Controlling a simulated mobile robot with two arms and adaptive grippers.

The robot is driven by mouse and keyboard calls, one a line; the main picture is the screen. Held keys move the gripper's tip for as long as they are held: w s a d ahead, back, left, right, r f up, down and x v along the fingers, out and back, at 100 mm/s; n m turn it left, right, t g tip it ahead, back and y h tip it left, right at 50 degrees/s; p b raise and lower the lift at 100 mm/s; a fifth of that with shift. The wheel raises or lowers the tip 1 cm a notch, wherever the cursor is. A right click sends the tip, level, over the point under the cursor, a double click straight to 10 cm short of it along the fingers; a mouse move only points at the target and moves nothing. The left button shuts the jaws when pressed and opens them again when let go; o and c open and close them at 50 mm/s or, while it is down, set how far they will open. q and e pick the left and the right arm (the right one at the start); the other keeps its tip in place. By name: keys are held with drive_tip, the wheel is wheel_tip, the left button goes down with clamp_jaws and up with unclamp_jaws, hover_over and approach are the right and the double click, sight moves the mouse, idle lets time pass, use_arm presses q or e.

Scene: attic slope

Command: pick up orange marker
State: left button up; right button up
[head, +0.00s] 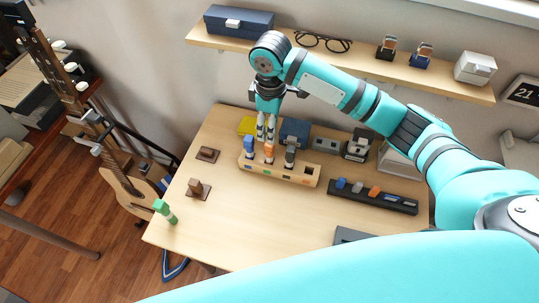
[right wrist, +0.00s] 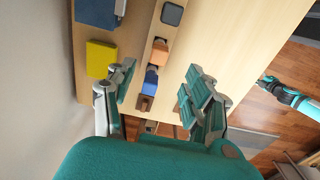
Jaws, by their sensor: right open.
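The orange marker (head: 269,153) stands in a pale wooden holder (head: 306,176) on the table, between a blue marker (head: 249,147) and a grey one (head: 290,150). In the right wrist view the orange marker (right wrist: 159,52) sits just above the blue one (right wrist: 151,80) in the picture. My right gripper (head: 266,138) is open and empty, pointing down over the orange and blue end of the holder. In the right wrist view its fingers (right wrist: 158,90) are spread wide. My left gripper (right wrist: 268,82) shows small at the right edge there; its jaws are unclear.
A black tray (head: 372,201) with small coloured pieces lies to the right. Behind the holder stand a yellow block (head: 247,125) and a blue box (head: 295,131). A green object (head: 164,210) stands at the table's left. A shelf (head: 347,66) runs above. The front middle of the table is clear.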

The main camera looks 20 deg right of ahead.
sight(270, 150)
wheel_tip(270, 150, down, 4)
drive_tip(key=shift+r, duration=0.1)
wheel_tip(270, 150, down, 3)
drive_tip(key=shift+w+r+p, duration=0.15)
drive_tip(key=shift+p, duration=0.25)
drive_tip(key=shift+f, duration=0.25)
wheel_tip(270, 150, down, 4)
drive_tip(key=shift+r+p, duration=0.2)
drive_tip(key=shift+p, duration=0.45)
drive_tip(key=shift+f, duration=0.6)
use_arm(q)
drive_tip(key=shift+w+d+r, duration=0.2)
drive_tip(key=shift+w+r, duration=0.7)
drive_tip(key=shift+r, duration=0.3)
use_arm(e)
clamp_jaws()
